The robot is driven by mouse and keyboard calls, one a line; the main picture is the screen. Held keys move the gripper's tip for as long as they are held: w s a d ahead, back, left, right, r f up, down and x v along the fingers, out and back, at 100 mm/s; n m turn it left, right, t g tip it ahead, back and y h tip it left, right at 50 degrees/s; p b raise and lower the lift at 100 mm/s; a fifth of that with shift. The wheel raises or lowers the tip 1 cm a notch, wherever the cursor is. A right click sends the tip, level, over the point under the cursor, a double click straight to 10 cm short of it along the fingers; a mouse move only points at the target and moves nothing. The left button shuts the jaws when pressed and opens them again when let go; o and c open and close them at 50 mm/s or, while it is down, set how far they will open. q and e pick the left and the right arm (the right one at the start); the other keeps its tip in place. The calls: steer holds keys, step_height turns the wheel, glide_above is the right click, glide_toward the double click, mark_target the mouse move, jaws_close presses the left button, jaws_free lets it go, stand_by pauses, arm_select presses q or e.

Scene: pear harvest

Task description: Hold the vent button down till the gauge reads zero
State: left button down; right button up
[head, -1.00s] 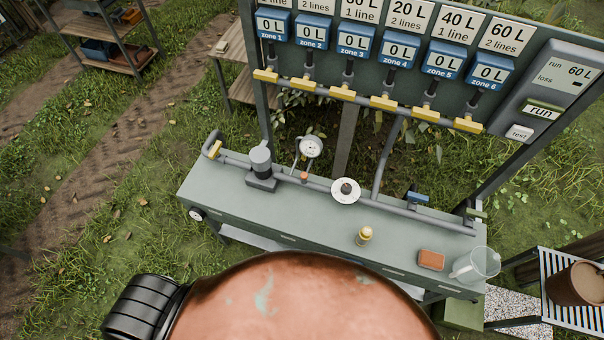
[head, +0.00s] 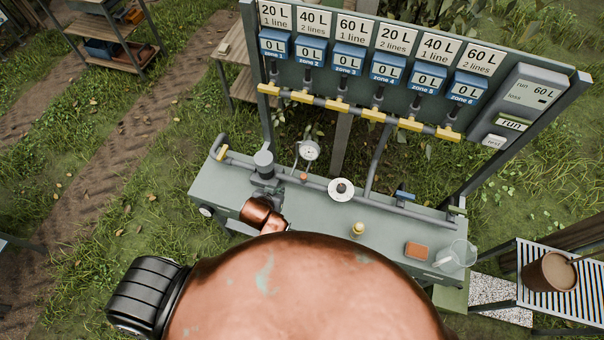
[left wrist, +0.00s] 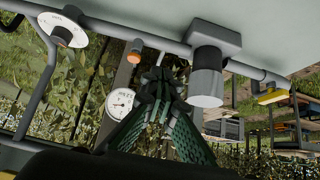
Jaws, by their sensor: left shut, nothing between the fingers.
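The gauge (head: 309,150) is a round white dial on a bent pipe behind the bench; it also shows in the left wrist view (left wrist: 119,101). Its needle is too small to read. A small orange cap on the pipe, which looks like the vent button (head: 304,177), sits just in front of the gauge; the left wrist view shows it too (left wrist: 134,51). My left gripper (left wrist: 160,76) is shut and empty, its green fingers together, apart from the cap in that picture. In the head view its arm reaches over the bench beside the grey cylinder. My right gripper is not in view.
The grey cylinder (head: 264,161) stands on the pipe close to my left gripper. A white dial with a dark knob (head: 341,189) is right of the cap. A brown block (head: 419,250) and a clear jug (head: 458,257) are at the bench's right end.

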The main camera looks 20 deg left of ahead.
arm_select(q)
steer(key=w+d+r+t, duration=0.1)
steer(key=w+d+r, duration=0.2)
steer(key=w+d, duration=0.1)
steer(key=shift+w+d+r, duration=0.2)
steer(key=shift+w, duration=0.05)
glide_above(304, 176)
steer(key=s, duration=0.3)
step_height(304, 176, down, 6)
steer(key=f, duration=0.2)
steer(key=w+f+p, duration=0.1)
steer(key=f, duration=0.1)
steer(key=shift+a+f, duration=0.2)
steer(key=shift+f, duration=0.2)
